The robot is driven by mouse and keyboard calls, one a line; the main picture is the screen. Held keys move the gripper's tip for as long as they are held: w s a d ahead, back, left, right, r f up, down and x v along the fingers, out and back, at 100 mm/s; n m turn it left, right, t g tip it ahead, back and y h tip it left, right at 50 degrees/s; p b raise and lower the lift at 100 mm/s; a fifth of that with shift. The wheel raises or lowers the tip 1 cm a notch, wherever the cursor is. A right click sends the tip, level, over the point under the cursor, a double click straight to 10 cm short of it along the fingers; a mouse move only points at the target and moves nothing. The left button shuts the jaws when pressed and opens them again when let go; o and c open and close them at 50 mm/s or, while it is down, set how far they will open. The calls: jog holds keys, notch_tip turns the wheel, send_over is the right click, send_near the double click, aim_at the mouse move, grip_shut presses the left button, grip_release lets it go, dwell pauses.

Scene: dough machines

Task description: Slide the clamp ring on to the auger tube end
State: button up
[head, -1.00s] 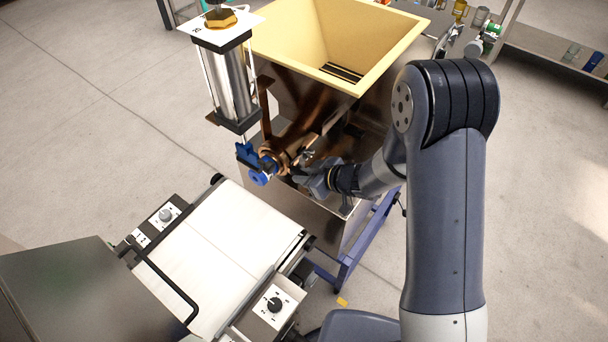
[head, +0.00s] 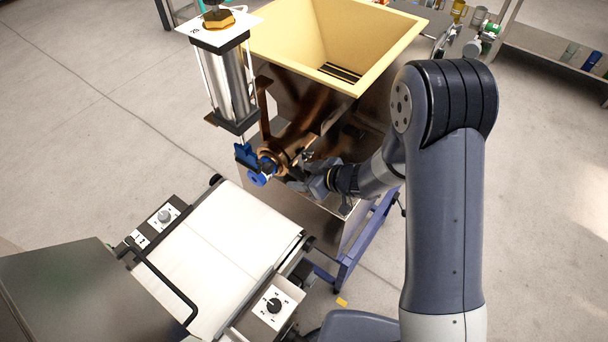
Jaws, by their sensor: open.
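The auger tube (head: 301,128) is a dark coppery tube that slopes down from the hopper machine toward the front left. A copper-coloured clamp ring (head: 272,156) shows around the tube's end; how far on it sits I cannot tell. A blue nozzle part (head: 257,179) sticks out at the front of the tube end. My gripper (head: 298,174) is just right of the ring, with its fingers pointing left toward it. It is open; whether a finger touches the ring is too small to tell.
A cream hopper (head: 340,45) stands behind the tube. An upright cylinder (head: 229,85) with a blue piece under it is at the left of the tube end. A white conveyor belt (head: 215,245) lies in front. Open floor is at the left.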

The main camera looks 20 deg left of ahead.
jog(key=shift+d+r, duration=0.15)
dwell(0.3)
jog(key=shift+p+v, duration=1.15)
jog(key=shift+v, duration=0.9)
jog(key=v, duration=1)
jog(key=shift+s+d+r+b, duration=0.2)
jog(key=shift+d+b, duration=0.1)
jog(key=shift+a, duration=0.1)
jog(key=x, duration=1.1)
jog(key=shift+w+a+f, duration=0.1)
jog(key=shift+w+f, duration=0.05)
